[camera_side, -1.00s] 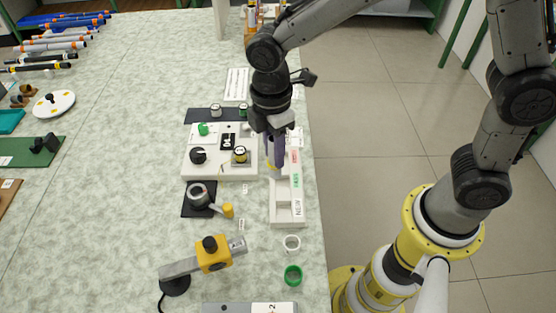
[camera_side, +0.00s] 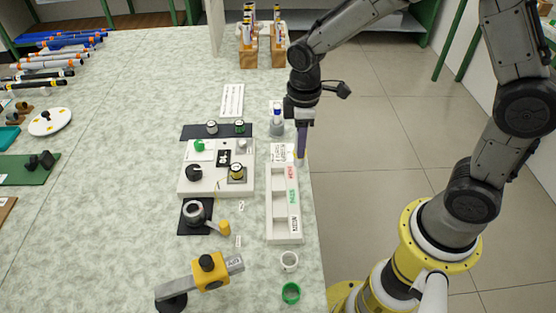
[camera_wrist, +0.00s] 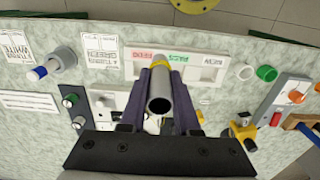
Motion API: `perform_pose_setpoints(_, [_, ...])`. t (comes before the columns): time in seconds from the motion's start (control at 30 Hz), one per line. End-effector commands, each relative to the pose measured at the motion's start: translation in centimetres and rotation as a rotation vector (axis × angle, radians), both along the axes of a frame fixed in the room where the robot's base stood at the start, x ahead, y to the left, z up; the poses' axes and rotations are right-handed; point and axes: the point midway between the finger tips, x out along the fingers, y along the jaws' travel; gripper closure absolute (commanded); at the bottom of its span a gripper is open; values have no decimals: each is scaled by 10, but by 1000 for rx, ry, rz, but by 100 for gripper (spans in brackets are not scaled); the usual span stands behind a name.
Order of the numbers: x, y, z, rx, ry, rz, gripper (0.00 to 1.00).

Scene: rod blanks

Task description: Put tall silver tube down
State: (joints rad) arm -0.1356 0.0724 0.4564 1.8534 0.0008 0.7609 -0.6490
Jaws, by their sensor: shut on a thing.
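My gripper (camera_side: 301,152) is near the table's right edge, at the far end of the white tray (camera_side: 284,238). In the wrist view its purple fingers (camera_wrist: 160,95) are shut on a silver tube (camera_wrist: 160,106), whose open round end faces the camera. A yellow band shows near the tube's far end. In the side view I cannot make out the tube behind the fingers. The labelled tray also shows in the wrist view (camera_wrist: 215,60), beyond the gripper. I cannot tell whether the tube touches anything below.
A white ring (camera_side: 289,261) and a green ring (camera_side: 291,293) lie in front. Wooden holders (camera_side: 248,55) with rods stand at the back.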

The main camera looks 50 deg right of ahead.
Motion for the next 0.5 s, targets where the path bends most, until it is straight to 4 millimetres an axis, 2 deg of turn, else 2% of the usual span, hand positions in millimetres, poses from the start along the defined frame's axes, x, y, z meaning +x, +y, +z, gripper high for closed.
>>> perform_pose_setpoints(0.03, [12,2,-6,0,1,1,100])
perform_pose_setpoints(0.2, [37,5,-36,-1,2,1,100])
perform_pose_setpoints(0.3, [48,7,-49,0,1,1,100])
perform_pose_setpoints(0.5, [57,8,-59,0,-1,1,100])
